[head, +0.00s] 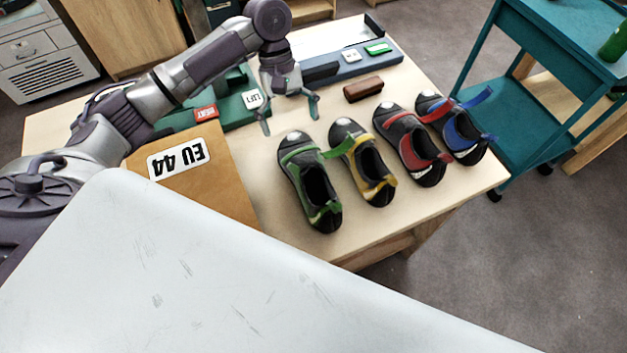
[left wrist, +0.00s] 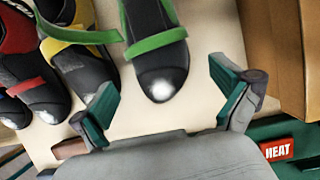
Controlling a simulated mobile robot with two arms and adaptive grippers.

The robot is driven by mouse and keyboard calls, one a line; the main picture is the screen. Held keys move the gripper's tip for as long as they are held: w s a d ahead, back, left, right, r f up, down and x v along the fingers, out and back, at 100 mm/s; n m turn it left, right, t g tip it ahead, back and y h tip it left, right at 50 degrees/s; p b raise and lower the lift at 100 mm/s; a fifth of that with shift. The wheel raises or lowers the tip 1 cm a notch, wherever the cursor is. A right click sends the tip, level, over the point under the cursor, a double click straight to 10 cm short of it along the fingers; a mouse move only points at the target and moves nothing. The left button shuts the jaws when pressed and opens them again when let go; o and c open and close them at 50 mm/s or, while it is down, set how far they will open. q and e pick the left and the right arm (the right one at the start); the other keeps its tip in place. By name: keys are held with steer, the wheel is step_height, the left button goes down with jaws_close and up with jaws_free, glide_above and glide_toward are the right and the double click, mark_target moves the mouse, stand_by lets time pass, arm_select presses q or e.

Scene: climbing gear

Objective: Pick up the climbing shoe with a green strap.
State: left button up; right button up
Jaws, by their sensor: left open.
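The climbing shoe with green trim and a green strap (head: 294,174) stands leftmost in a row of shoes on the table, toe towards my left gripper. In the left wrist view its dark toe and green strap (left wrist: 157,42) show at the top middle. A loose green strap end (head: 337,148) reaches over to the yellow-trimmed shoe (head: 376,178). My left gripper (head: 290,122) is open and empty, just beyond the shoe's toe. In the left wrist view its fingers (left wrist: 165,90) stand apart on either side of the toe, not visibly touching it. My right gripper is out of view.
A red-trimmed shoe (head: 409,140) and a blue-trimmed shoe (head: 464,135) stand further right. A cardboard box marked EU 44 (head: 215,184) is close on the left. A brown case (head: 363,89) and labelled green and blue trays lie behind. A teal cart (head: 525,125) stands right.

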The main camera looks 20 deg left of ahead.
mark_target(299, 158)
arm_select(q)
steer(key=x, duration=1)
steer(key=shift+w+d+p, duration=0.1)
steer(key=shift+w+p, duration=0.1)
steer(key=shift+p, duration=0.15)
steer(key=shift+r, duration=0.1)
steer(key=c, duration=1)
